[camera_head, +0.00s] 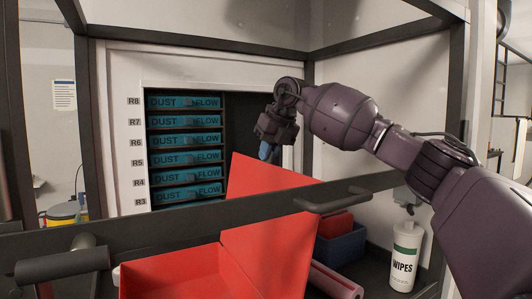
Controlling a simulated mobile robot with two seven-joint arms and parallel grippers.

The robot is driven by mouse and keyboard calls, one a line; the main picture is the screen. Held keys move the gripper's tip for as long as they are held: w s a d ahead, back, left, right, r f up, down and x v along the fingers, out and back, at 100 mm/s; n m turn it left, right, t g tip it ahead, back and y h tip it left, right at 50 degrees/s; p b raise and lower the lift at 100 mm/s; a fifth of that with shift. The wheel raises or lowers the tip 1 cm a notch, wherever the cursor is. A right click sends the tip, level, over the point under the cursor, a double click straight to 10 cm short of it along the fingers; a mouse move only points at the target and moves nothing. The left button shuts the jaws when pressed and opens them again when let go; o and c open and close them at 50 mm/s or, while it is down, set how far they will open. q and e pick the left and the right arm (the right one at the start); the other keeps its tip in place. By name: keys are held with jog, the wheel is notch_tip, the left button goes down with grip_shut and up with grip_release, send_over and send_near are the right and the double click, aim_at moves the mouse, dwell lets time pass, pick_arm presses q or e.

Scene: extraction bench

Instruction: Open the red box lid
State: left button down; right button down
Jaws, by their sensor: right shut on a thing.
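The red box (175,275) is at the bottom of the view, partly cut off by the frame edge and partly hidden behind a dark bar. Its red lid (265,200) stands raised and tilted up behind the box opening. My right gripper (266,152) reaches in from the right and points down at the lid's upper edge. It is shut on that edge with its blue fingertips; the exact contact is small and hard to see. My left gripper is not in view.
A dark crossbar (160,222) with handles runs across the front. A rack of teal "DUST FLOW" cartridges (185,141) stands behind. Right of the box are a blue bin (342,247), a pink roll (333,281) and a white wipes bottle (405,260).

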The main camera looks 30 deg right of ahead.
jog(key=c, duration=1.2)
grip_release()
jog(key=shift+c, duration=0.2)
jog(key=v, duration=1)
jog(key=shift+s+r, duration=0.2)
jog(key=shift+r, duration=0.1)
